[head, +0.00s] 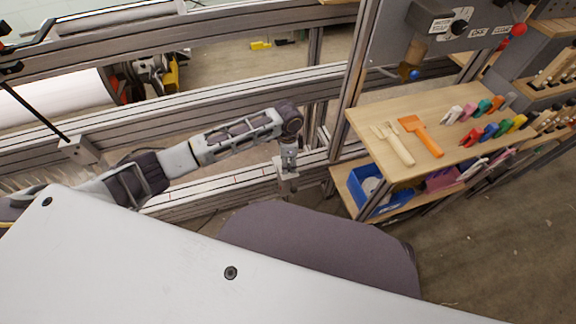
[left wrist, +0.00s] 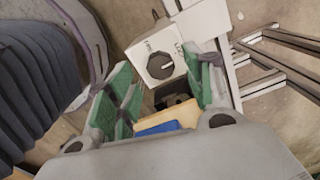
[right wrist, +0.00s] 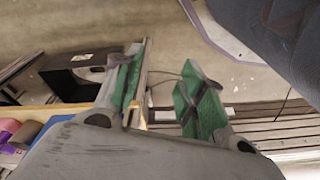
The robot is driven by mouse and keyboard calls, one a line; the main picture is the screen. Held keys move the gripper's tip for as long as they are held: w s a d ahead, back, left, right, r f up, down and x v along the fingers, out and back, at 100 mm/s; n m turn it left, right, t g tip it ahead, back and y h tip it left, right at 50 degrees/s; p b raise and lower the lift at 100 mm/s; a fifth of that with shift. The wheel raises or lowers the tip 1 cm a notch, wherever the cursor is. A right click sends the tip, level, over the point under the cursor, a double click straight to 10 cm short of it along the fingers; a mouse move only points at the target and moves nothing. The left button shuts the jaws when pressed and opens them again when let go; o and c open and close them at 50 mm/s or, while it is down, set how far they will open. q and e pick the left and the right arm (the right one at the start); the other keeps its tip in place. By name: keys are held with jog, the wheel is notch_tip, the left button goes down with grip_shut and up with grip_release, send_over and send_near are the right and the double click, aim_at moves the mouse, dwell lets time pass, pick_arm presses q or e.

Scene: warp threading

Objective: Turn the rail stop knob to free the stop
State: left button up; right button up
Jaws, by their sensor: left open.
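The rail stop (head: 287,184) is a small pale block on the light metal rail (head: 225,186) in the middle of the head view. In the left wrist view its dark round knob (left wrist: 160,65) sits on a white face with lettering. My left gripper (head: 289,152) is just above the stop, pointing down. In the left wrist view its green-padded fingers (left wrist: 164,72) are open, one on each side of the knob, and I see gaps between them and it. My right gripper shows only in the right wrist view (right wrist: 160,72), with its fingers apart and nothing between them.
A wooden shelf (head: 375,122) with brushes, coloured clips and tools stands right of the rail. A blue bin (head: 367,190) sits on its lower board. A grey control box (head: 440,22) with a knob and a red button is above. Long metal beams (head: 215,103) run behind my left arm.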

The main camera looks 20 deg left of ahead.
pick_arm(q)
jog(key=shift+f, duration=1.2)
jog(key=shift+c, duration=0.4)
jog(key=c, duration=1)
